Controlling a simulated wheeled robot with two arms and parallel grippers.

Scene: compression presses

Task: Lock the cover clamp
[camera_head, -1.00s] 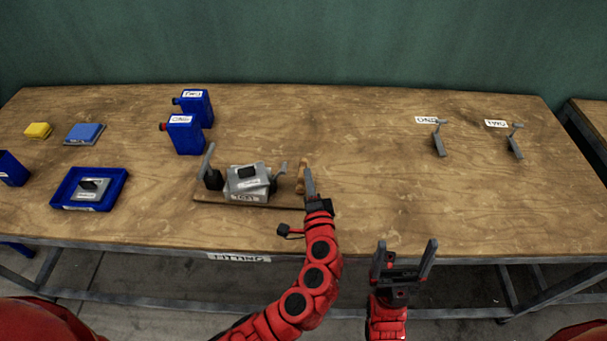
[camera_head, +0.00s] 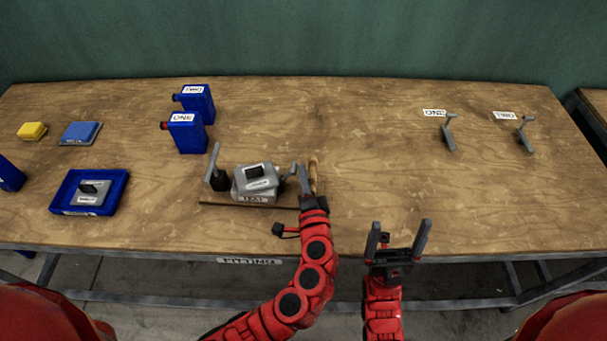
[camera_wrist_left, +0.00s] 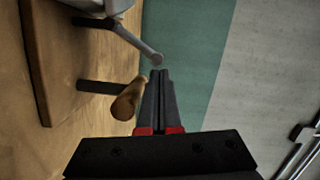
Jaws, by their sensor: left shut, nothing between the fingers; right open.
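A grey press fixture labelled TEST (camera_head: 252,197) sits on a wooden base board (camera_head: 228,204), with a grey cover (camera_head: 262,183) on top. A grey lever (camera_head: 214,163) stands upright at its left. A grey clamp arm (camera_head: 289,172) rises at its right, beside a wooden handle (camera_head: 313,176). My left gripper (camera_head: 304,170) is shut and empty, between the clamp arm and the handle. In the left wrist view, the fingers (camera_wrist_left: 160,85) are close to the handle (camera_wrist_left: 128,103) and the arm's round tip (camera_wrist_left: 153,57); contact is unclear. My right gripper (camera_head: 398,235) is open and empty at the table's front edge.
Two blue canisters (camera_head: 187,133) stand behind the fixture. A blue tray (camera_head: 62,194) with a grey block lies left, near a yellow block (camera_head: 32,131) and a blue block (camera_head: 81,132). Two grey brackets (camera_head: 449,133) stand right. The table's (camera_head: 400,185) right centre is clear.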

